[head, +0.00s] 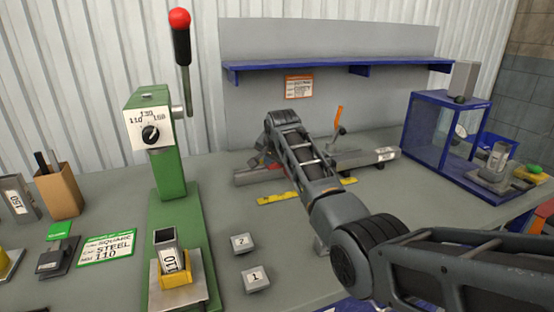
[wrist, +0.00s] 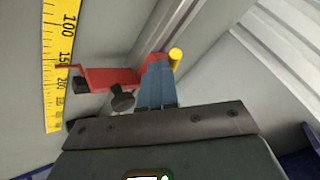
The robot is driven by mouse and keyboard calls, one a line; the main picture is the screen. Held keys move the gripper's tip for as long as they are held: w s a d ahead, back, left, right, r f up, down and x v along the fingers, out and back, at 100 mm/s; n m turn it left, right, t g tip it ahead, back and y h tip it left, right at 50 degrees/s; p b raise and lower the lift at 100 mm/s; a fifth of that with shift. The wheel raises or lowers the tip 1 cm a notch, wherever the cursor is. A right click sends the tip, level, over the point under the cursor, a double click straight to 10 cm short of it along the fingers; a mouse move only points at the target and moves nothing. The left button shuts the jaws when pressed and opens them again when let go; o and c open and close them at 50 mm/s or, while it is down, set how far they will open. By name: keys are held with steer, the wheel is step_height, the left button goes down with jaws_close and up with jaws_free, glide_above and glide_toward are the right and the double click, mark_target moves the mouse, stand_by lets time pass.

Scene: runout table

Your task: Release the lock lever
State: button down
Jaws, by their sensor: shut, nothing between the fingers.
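A red stop piece (wrist: 108,78) with dark knobs sits beside the yellow scale (wrist: 56,70) in the wrist view. A short yellow-ended piece (wrist: 176,55), possibly the lock lever's end, shows right beside my fingertips; I cannot tell if they touch. My gripper (wrist: 158,68) is shut and empty, over the rail by the red stop. In the head view the red stop (head: 277,167) is partly hidden behind my arm. An orange handle (head: 338,118) stands upright on the runout, right of my arm; I cannot tell whether this is the lock lever.
A grey rail (head: 370,157) runs along the table behind my arm. A green press (head: 170,190) with a red-knobbed handle stands at left. A blue-framed case (head: 433,135) stands at right. Numbered blocks (head: 256,278) lie in front. A blue shelf (head: 330,64) hangs behind.

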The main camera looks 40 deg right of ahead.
steer(key=w+m+h+b, duration=0.1)
steer(key=b, duration=0.1)
steer(key=w+a+m+g+h+b, duration=0.1)
steer(key=m+b, duration=0.1)
steer(key=w+a+m+g+h+b, duration=0.1)
steer(key=m, duration=0.1)
steer(key=shift+f+b, duration=0.25)
steer(key=shift+b, duration=0.15)
steer(key=shift+s+d+r+p, duration=0.1)
steer(key=shift+s+r+p, duration=0.05)
steer(key=shift+r+p, duration=0.15)
steer(key=shift+f, duration=0.1)
steer(key=shift+s+d, duration=0.1)
steer(key=shift+d, duration=0.65)
